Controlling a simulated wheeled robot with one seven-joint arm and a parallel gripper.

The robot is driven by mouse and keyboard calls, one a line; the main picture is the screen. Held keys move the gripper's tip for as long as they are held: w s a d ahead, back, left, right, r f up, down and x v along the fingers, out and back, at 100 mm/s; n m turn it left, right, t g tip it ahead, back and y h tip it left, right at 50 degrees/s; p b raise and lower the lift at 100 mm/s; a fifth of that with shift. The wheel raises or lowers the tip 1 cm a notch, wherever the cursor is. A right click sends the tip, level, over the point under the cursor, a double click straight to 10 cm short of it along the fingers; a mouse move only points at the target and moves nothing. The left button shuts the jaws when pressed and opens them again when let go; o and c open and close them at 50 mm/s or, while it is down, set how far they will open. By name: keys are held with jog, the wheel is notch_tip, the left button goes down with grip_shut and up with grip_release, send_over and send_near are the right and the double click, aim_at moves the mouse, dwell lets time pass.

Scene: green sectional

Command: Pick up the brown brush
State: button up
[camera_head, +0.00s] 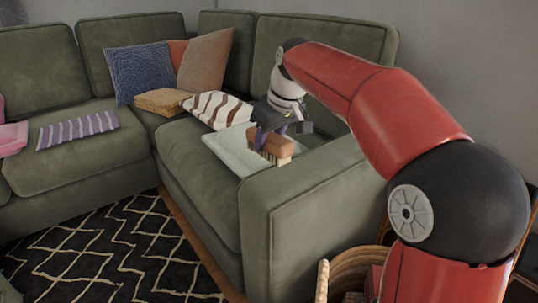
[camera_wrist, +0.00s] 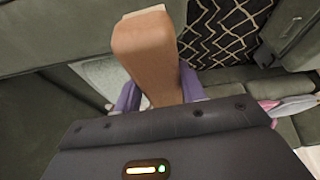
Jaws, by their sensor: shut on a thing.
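The brown brush (camera_head: 273,145), with pale bristles on its underside, is at my gripper (camera_head: 263,138) over the right seat of the green sofa, near the armrest. In the wrist view its brown wooden body (camera_wrist: 150,50) sticks out from between the purple fingertips of my gripper (camera_wrist: 155,92). My gripper is shut on the brush. A pale folded cloth (camera_head: 228,150) lies on the seat just left of and below the brush. I cannot tell whether the brush touches the cloth.
The green sofa armrest (camera_head: 310,200) stands close in front and to the right of the brush. A striped brown and white pillow (camera_head: 216,109) lies behind it. A wicker basket (camera_head: 345,268) stands on the floor below my arm. A black patterned rug (camera_head: 120,245) lies at left.

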aim_at(269, 134)
notch_tip(269, 134, up, 12)
jog(key=p, duration=0.3)
jog(key=shift+r, duration=0.1)
